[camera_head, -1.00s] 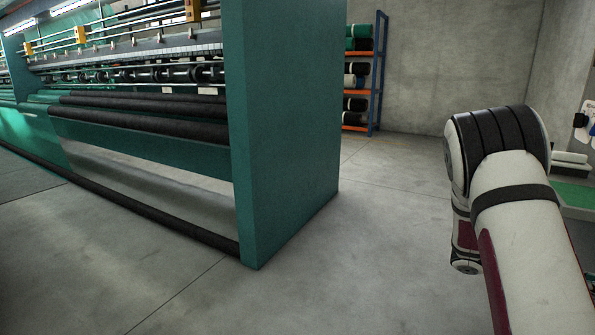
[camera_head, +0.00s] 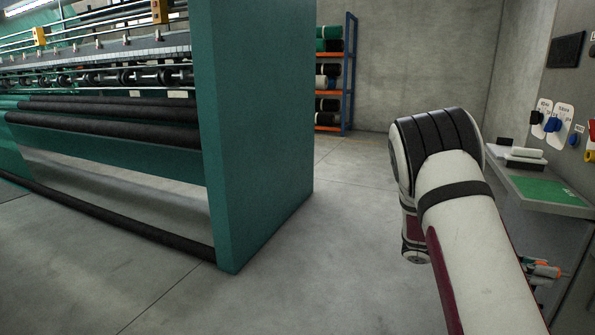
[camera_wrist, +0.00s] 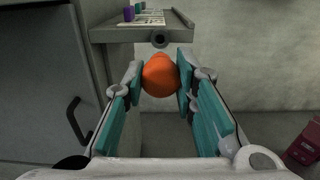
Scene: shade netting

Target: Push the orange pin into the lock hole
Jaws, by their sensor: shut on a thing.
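My gripper (camera_wrist: 160,78) is shut on the orange pin (camera_wrist: 160,74), which sits between its two teal-padded fingers in the wrist view. The pin's rounded orange end faces the camera and its far end is hidden. A round grey fitting with a dark centre (camera_wrist: 160,38), which looks like the lock hole, shows just above and beyond the pin, apart from it in the picture. In the head view my gripper (camera_head: 540,268) is partly hidden behind my arm at the lower right, with a bit of orange showing.
A grey shelf (camera_wrist: 112,36) carries a white sheet and small purple and green pieces. A grey cabinet (camera_wrist: 40,80) with a black handle stands left. A red object (camera_wrist: 304,143) lies right. In the head view, a green machine (camera_head: 255,130) stands left, with open floor (camera_head: 300,270) beside it.

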